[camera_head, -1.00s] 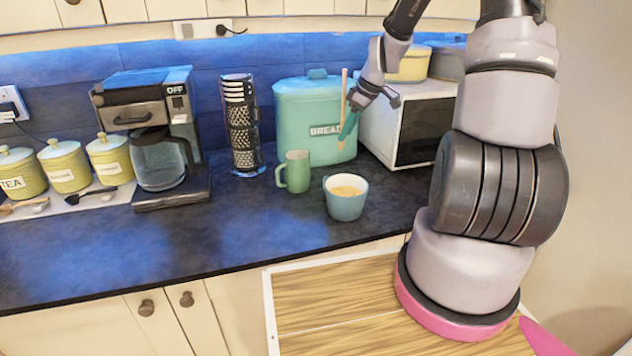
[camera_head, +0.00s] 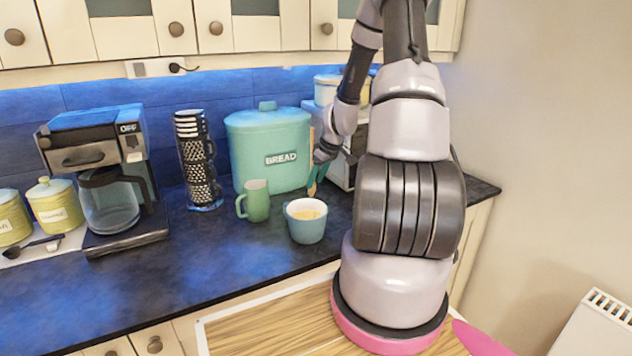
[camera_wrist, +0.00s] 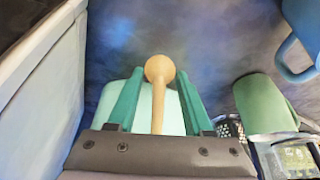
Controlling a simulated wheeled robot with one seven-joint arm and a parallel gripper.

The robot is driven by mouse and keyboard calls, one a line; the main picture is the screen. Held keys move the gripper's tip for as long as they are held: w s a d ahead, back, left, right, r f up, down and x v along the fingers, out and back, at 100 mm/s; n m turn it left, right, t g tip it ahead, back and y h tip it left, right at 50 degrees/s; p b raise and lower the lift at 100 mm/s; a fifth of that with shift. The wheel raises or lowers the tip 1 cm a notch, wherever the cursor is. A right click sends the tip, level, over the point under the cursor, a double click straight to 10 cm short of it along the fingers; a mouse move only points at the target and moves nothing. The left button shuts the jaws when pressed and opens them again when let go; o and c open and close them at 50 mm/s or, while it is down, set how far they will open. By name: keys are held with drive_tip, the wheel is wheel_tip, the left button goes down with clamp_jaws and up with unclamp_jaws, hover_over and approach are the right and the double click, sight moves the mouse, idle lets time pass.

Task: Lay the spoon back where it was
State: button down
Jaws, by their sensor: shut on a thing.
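My gripper (camera_head: 317,178) is shut on a wooden spoon (camera_wrist: 158,100) and holds it upright, with teal fingers on either side. In the wrist view the spoon's rounded end points away from the palm. In the head view the spoon is small and partly hidden by my wrist. My gripper is in front of the teal bread bin (camera_head: 270,150), behind and slightly right of a blue cup (camera_head: 306,231) with yellowish contents. Whether the spoon touches the counter cannot be told. A pale tray (camera_head: 15,256) with a dark spoon (camera_head: 36,245) lies at the far left.
A green mug (camera_head: 257,204) stands left of the cup; it also shows in the wrist view (camera_wrist: 262,102). A white microwave (camera_wrist: 38,95) is close beside my gripper. A cup rack (camera_head: 198,165) and coffee maker (camera_head: 105,180) stand further left. The front counter is clear.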

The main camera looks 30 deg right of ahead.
drive_tip(key=shift+f, duration=0.25)
drive_tip(key=shift+f, duration=0.1)
drive_tip(key=shift+c, duration=1.5)
unclamp_jaws()
